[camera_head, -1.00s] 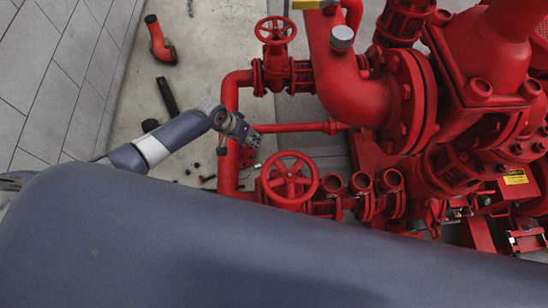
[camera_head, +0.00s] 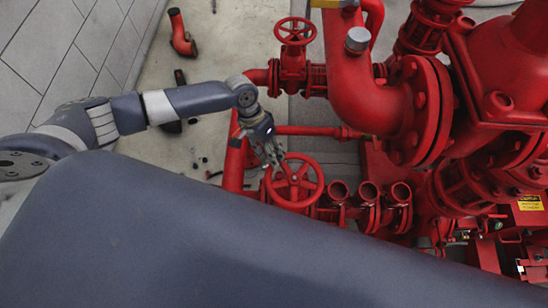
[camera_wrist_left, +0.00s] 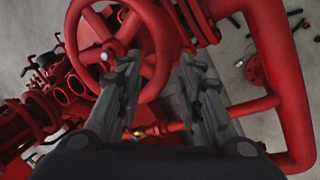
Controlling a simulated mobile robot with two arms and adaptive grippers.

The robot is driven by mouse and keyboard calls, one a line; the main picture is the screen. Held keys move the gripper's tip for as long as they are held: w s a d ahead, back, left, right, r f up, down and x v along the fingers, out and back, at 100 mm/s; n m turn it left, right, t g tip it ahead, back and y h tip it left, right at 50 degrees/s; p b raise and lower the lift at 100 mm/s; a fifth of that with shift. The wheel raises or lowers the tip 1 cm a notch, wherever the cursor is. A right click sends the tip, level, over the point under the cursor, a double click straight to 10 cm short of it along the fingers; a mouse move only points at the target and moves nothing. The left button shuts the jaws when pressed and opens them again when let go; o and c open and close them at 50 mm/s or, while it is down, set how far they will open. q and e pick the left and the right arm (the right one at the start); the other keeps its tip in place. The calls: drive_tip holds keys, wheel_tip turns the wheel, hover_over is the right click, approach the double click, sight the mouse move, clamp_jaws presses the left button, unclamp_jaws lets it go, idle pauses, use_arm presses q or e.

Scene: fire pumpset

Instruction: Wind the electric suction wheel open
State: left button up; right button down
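A red spoked handwheel (camera_head: 293,197) sits on the pipework in the lower middle of the head view, just beyond my grey body. A second red handwheel (camera_head: 295,31) stands higher up; no label tells which is the electric suction one. My left gripper (camera_head: 270,160) is at the upper left rim of the lower wheel. In the left wrist view the gripper (camera_wrist_left: 161,62) has its fingers apart, and the wheel's rim (camera_wrist_left: 75,42) passes between or behind the fingertips. I cannot tell whether they touch it. My right gripper is not in view.
Three open red pipe ends (camera_head: 369,192) stand right of the lower wheel. A vertical red pipe (camera_head: 235,160) runs to its left. Large red pump casings (camera_head: 500,80) fill the right. A loose red elbow (camera_head: 181,35) lies on the floor at upper left, where there is free room.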

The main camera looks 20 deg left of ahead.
use_arm(q)
drive_tip(key=shift+x, duration=1.5)
clamp_jaws()
drive_tip(key=shift+r, duration=0.1)
